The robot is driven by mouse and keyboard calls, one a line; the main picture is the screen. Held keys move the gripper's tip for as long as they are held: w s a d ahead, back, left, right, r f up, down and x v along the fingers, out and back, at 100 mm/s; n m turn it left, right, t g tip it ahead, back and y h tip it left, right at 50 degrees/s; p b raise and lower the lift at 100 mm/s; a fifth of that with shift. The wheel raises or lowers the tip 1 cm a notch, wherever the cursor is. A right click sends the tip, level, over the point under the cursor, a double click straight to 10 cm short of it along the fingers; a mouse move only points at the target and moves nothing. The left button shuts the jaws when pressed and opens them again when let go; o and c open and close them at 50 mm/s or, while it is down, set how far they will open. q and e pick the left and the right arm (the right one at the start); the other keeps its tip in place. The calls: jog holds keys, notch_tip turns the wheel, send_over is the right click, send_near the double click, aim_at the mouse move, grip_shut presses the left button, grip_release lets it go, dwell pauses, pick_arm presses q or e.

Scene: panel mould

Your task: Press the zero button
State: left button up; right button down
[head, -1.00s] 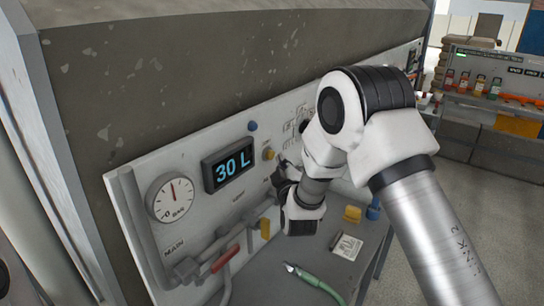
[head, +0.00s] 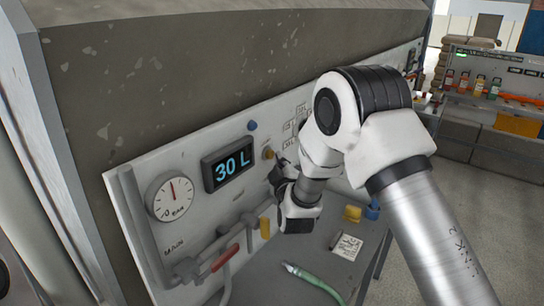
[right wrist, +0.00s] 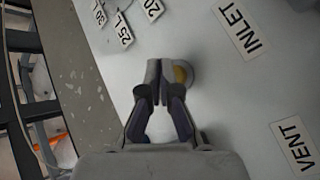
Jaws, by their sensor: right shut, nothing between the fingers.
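The grey panel (head: 150,160) carries a display (head: 228,165) reading 30 L. A blue round knob or button (head: 252,126) is at the display's upper right, and a yellow one (head: 268,153) is to its right. I cannot read a zero label on either. My right gripper (head: 275,172) is close to the panel, just below the yellow button. In the right wrist view its shut, empty fingertips (right wrist: 166,72) partly cover the yellow button (right wrist: 182,73); contact cannot be told. My left gripper is not in view.
A gauge (head: 173,198), red-handled valve (head: 225,257) and pipes are on the panel's lower left. INLET (right wrist: 241,28) and VENT (right wrist: 296,145) labels lie right of the fingers in the wrist view.

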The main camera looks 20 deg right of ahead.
jog(key=shift+w+a, duration=0.25)
jog(key=shift+w, duration=0.2)
dwell(0.8)
jog(key=shift+s, duration=0.1)
jog(key=shift+s+d, duration=0.4)
jog(key=shift+s, duration=0.25)
jog(key=s+d, duration=0.1)
jog(key=s, duration=0.2)
jog(key=s+d+b, duration=0.1)
jog(key=shift+s+d, duration=0.15)
jog(key=shift+d, duration=0.15)
dwell(0.9)
